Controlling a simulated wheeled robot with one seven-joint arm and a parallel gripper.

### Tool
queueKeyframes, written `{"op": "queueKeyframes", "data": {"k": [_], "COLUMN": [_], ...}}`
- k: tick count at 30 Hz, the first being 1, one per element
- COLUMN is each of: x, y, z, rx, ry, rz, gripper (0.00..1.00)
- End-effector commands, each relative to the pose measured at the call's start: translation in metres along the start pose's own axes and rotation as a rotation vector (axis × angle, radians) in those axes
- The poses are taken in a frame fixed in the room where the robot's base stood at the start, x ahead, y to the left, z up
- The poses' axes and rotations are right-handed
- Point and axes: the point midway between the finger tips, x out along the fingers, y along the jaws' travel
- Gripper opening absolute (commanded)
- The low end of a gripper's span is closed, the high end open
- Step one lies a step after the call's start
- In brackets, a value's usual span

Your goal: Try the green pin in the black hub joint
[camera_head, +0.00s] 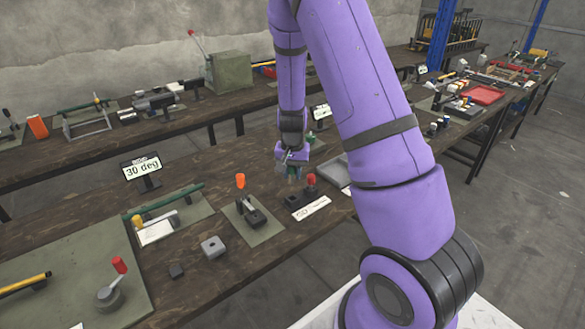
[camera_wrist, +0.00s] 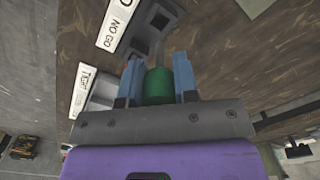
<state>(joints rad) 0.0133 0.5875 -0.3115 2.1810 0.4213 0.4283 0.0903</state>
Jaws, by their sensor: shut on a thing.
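My gripper (camera_wrist: 158,78) is shut on the green pin (camera_wrist: 158,86). Its blue fingers stand on either side of the pin's green handle in the wrist view. A thin grey shank points away from the handle, towards black blocks (camera_wrist: 135,42) beside a white "NO GO" label. In the head view my gripper (camera_head: 293,168) is above the bench behind a black block (camera_head: 293,203) and a red-topped piece (camera_head: 311,182). I cannot tell which black part is the hub joint.
A "30 deg" sign (camera_head: 143,170) stands at the bench's back edge. A grey block (camera_head: 213,247), a small dark block (camera_head: 176,271) and a red-knobbed lever (camera_head: 119,265) are nearer. A second bench with presses runs behind.

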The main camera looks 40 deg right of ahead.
Motion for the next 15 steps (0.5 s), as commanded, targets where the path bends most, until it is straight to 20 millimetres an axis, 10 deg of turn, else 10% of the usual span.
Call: {"op": "queueKeyframes", "data": {"k": [15], "x": [0.036], "y": [0.000], "z": [0.000], "rx": [0.000], "ry": [-0.002], "rz": [0.001], "gripper": [0.05]}}
